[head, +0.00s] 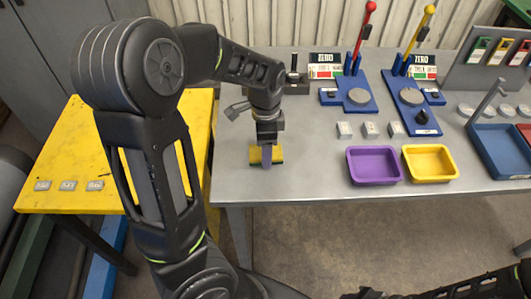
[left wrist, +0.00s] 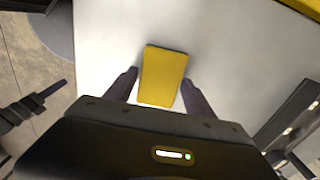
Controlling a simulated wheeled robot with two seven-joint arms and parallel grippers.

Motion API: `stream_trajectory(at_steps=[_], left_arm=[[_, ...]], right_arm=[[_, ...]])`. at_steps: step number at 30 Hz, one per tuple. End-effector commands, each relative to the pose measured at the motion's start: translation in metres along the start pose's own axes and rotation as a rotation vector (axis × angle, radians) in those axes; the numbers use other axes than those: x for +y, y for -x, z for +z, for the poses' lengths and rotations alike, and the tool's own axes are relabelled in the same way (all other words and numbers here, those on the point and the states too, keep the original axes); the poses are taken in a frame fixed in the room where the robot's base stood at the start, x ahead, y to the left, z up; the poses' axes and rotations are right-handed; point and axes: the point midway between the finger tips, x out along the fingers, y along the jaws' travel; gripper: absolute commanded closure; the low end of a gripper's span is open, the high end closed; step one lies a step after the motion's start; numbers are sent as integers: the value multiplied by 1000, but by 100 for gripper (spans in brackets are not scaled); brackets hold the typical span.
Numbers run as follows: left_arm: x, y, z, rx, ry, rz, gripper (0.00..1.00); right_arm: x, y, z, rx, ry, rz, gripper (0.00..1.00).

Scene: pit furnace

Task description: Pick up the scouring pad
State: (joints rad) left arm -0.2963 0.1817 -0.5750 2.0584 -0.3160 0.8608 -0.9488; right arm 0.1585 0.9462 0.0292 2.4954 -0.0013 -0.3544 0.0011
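The scouring pad (head: 278,155) is a small yellow block with a dark edge, lying flat near the front left of the grey bench. It also shows in the left wrist view (left wrist: 162,75). My left gripper (head: 266,152) points down over it. In the left wrist view its two fingers (left wrist: 160,80) stand apart, one on each side of the pad, with a gap visible at each side. My right gripper (left wrist: 45,95) shows only in part at the left edge of the left wrist view; its finger gap is unclear.
A purple tray (head: 374,181) and a yellow tray (head: 457,178) stand to the pad's right, with small grey blocks (head: 369,129) behind. Blue lever fixtures (head: 360,101) stand further back. A yellow table (head: 84,150) is at left. Bench around the pad is clear.

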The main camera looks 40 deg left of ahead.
Motion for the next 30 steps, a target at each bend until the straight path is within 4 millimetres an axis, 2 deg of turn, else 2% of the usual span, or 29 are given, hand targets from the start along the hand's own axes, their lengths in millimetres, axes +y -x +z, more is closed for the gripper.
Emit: stream_trajectory(at_steps=[2,17,25,30], left_arm=[[0,0,0,0,0,0,45],[0,0,0,0,0,0,85],[0,2,0,1,0,-1,85],[-1,18,-1,4,1,-3,85]], right_arm=[[0,0,0,0,0,0,64],[0,0,0,0,0,0,64],[0,0,0,0,0,0,64],[0,0,0,0,0,0,64]])
